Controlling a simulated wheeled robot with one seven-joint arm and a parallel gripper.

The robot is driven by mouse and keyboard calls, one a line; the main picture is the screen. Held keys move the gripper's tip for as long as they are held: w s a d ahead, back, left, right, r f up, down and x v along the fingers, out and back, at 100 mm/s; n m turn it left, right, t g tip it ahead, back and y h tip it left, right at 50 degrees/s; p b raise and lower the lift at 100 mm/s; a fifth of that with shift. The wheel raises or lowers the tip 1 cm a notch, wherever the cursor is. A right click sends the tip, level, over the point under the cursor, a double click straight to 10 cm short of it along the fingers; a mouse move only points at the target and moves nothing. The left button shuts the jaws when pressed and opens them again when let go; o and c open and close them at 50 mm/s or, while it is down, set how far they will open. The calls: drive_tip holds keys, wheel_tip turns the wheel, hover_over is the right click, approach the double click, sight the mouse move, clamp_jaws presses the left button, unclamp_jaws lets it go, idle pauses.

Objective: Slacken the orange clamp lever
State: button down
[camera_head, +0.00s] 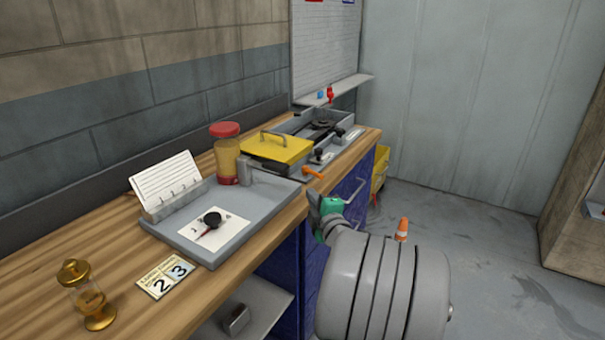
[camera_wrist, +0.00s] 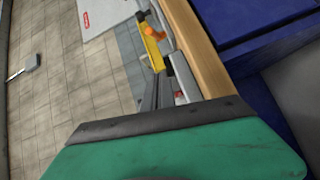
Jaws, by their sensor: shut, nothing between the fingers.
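The orange clamp lever (camera_head: 314,172) sits at the front edge of the bench, just right of the yellow-lidded box, in the head view. My gripper (camera_head: 313,197), with a green housing, is in front of the bench edge, nearer to the camera and a little below the lever in the picture. It is shut and empty and appears apart from the lever. In the wrist view the green housing fills the bottom; a small orange part (camera_wrist: 155,33) shows beside a yellow piece, but I cannot tell whether it is the lever.
A grey tray (camera_head: 205,252) holds a card and a dark round tool. The yellow lid (camera_head: 275,149), a red-capped jar (camera_head: 227,155) and a grey fixture stand behind. Blue drawers with a bar handle are below the bench. An orange cone (camera_head: 402,229) stands on open floor.

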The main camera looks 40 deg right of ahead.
drive_tip(key=p+x, duration=0.2)
drive_tip(key=x, duration=0.7)
drive_tip(key=shift+w+r, duration=0.1)
drive_tip(key=shift+w, duration=0.1)
drive_tip(key=d, duration=0.3)
drive_tip(key=shift+s+d+f+p, duration=0.1)
drive_tip(key=shift+d+f+p, duration=0.25)
drive_tip(key=shift+d+f, duration=0.15)
drive_tip(key=shift+d, duration=0.1)
drive_tip(key=shift+f+b, duration=0.1)
drive_tip(key=shift+b, duration=0.35)
